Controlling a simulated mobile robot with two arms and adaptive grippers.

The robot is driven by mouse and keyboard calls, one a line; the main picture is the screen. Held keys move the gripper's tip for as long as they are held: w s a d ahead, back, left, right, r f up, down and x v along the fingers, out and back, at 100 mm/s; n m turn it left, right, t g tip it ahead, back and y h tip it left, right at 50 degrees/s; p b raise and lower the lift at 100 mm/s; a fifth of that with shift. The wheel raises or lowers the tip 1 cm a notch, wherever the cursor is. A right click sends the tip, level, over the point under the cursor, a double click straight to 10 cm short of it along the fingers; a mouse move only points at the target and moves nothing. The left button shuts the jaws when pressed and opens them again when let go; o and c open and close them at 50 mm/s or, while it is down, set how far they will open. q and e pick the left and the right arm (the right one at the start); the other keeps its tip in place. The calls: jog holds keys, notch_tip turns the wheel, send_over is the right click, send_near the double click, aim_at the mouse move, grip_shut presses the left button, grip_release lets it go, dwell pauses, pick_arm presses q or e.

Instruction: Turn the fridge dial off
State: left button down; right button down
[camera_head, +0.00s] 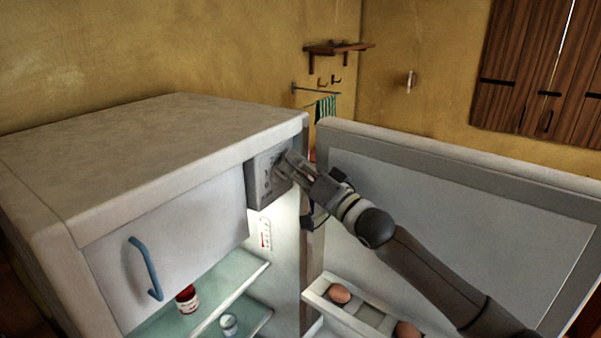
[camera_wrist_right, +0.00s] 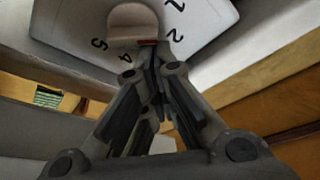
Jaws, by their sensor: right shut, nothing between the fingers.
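The fridge (camera_head: 170,135) stands open, with its door (camera_head: 450,220) swung out to the right. A grey control box (camera_head: 257,190) sits under the top at the inner right side. My right gripper (camera_head: 284,163) is shut and empty, with its fingertips at this box, and it hides most of the dial in the head view. In the right wrist view the dial (camera_wrist_right: 131,22) is a round pale knob on a white plate with numbers around it. The right fingertips (camera_wrist_right: 152,48) are at the knob's lower edge, near a red mark; contact is unclear. My left gripper is out of view.
A freezer flap with a blue handle (camera_head: 146,268) is left of the box. Glass shelves (camera_head: 205,300) below hold a red-and-white jar (camera_head: 187,299) and another small jar (camera_head: 229,324). The door's egg rack (camera_head: 365,322) lies below my right arm. A wall shelf (camera_head: 338,47) is behind.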

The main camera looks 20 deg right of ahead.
jog(key=shift+s+a+n+y+b, duration=0.2)
jog(key=shift+n+y, duration=0.2)
jog(key=shift+n, duration=0.6)
jog(key=shift+s+a+n+y+b, duration=0.15)
jog(key=shift+n+y, duration=0.25)
jog(key=shift+n, duration=0.6)
jog(key=shift+s+a+n+g+y, duration=0.2)
jog(key=shift+n+y, duration=0.25)
jog(key=shift+n, duration=0.45)
jog(key=shift+w+a+n+g+y, duration=0.1)
jog(key=shift+n+g+y, duration=0.3)
jog(key=shift+n, duration=0.5)
jog(key=shift+s+a+f+n+g+y, duration=0.15)
jog(key=shift+n+g+y, duration=0.2)
jog(key=shift+n, duration=0.7)
jog(key=shift+s+a+f+n+g+y, duration=0.15)
jog(key=shift+n+y, duration=0.25)
jog(key=shift+n, duration=0.65)
jog(key=shift+a+f+n+g+y, duration=0.15)
jog(key=shift+n+g+y, duration=0.35)
jog(key=shift+n, duration=1.1)
jog(key=shift+s+f+n+g, duration=0.2)
jog(key=shift+n+g, duration=0.2)
jog(key=shift+n, duration=0.6)
jog(key=shift+y, duration=0.3)
jog(key=shift+m, duration=0.3)
